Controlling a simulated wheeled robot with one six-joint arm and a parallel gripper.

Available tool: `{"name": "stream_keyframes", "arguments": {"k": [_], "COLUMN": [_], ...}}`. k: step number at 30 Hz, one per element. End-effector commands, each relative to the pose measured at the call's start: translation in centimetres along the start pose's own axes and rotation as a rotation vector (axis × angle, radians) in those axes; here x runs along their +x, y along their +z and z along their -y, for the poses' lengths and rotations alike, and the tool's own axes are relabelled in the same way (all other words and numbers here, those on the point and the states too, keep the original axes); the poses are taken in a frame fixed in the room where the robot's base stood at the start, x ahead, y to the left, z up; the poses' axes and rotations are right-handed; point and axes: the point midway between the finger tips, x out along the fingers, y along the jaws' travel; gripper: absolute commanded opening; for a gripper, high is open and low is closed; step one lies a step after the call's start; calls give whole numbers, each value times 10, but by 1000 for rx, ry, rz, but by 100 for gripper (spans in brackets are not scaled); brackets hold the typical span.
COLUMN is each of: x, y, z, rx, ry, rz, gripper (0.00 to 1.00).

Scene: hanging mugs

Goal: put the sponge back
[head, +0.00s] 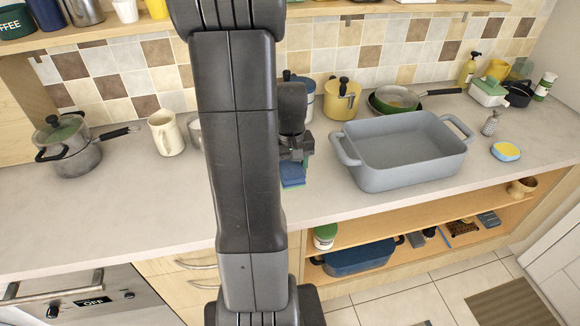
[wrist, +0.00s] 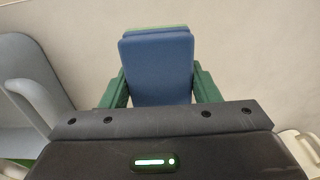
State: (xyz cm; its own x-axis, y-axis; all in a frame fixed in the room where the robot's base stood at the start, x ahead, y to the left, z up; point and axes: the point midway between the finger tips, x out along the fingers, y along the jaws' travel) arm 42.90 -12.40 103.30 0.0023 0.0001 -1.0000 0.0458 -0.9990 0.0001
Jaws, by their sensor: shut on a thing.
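A blue sponge with a thin green layer (wrist: 157,68) is held between the green fingers of my gripper (wrist: 160,88) in the wrist view. The fingers press on its left and right sides. In the head view the sponge (head: 293,174) shows as a small blue block below my gripper (head: 294,158), just over or at the counter; I cannot tell whether it touches. My arm hides part of the counter left of it. Another sponge, yellow and blue (head: 506,151), lies on the counter at the right.
A large grey baking dish (head: 400,175) stands right of my gripper. A yellow canister (head: 341,98) and a pan (head: 397,97) stand behind. A cream mug (head: 166,133) and a lidded pot (head: 68,146) are at left. The counter front near my gripper is clear.

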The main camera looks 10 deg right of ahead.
Motion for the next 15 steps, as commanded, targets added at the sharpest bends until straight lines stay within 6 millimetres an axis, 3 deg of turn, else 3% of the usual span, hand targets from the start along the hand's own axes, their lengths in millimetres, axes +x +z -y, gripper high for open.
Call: {"name": "stream_keyframes", "arguments": {"k": [15], "x": [38], "y": [0], "z": [0], "rx": [0], "ry": [0], "rz": [1], "gripper": [34]}}
